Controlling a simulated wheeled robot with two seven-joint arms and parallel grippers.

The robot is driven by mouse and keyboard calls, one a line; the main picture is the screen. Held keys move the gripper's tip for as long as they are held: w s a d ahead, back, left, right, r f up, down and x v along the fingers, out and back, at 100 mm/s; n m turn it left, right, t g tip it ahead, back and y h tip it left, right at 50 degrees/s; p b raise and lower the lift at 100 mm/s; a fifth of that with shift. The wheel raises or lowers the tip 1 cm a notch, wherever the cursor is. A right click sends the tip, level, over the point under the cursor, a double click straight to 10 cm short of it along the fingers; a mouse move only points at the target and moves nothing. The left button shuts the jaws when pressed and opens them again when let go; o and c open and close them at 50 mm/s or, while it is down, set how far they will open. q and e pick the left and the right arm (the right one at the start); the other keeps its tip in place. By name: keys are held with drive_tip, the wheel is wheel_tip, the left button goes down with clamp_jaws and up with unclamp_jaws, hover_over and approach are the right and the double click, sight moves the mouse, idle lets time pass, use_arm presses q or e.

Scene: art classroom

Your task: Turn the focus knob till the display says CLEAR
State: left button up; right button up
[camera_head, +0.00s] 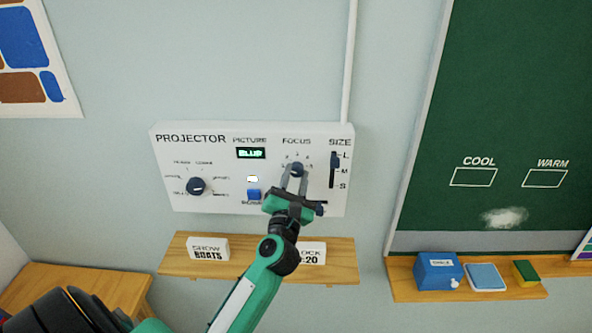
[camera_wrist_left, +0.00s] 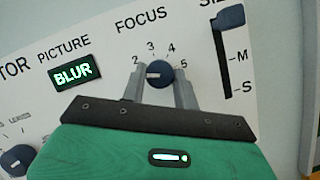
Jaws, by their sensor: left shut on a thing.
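The white projector panel (camera_head: 170,152) is on the wall. Its small green-lit display (camera_head: 251,153) under PICTURE reads BLUR, also clear in the left wrist view (camera_wrist_left: 75,74). The dark round focus knob (camera_head: 297,169) is under the word FOCUS. In the left wrist view the knob (camera_wrist_left: 160,72) has a white mark pointing left, close to the 2; numbers 2 to 5 show around it. My left gripper (camera_head: 296,174) is shut on the focus knob, one finger on each side. The left finger hides part of the scale. My right gripper is not in view.
A size slider (camera_head: 335,163) is just right of the focus knob. Another knob (camera_head: 199,186) and a blue button (camera_head: 253,194) are to the left. A wooden shelf (camera_head: 172,261) with two signs is below. A chalkboard (camera_head: 520,80) is at right.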

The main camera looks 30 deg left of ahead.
use_arm(q)
drive_tip(key=m+h, duration=0.1)
drive_tip(key=m, duration=0.2)
drive_tip(key=m+h, duration=0.2)
drive_tip(key=m, duration=0.1)
drive_tip(key=shift+a+r+m, duration=0.1)
drive_tip(key=shift+a+m, duration=0.05)
drive_tip(key=shift+m, duration=0.15)
drive_tip(key=shift+h, duration=0.3)
drive_tip(key=o, duration=1)
drive_tip(key=shift+s, duration=0.15)
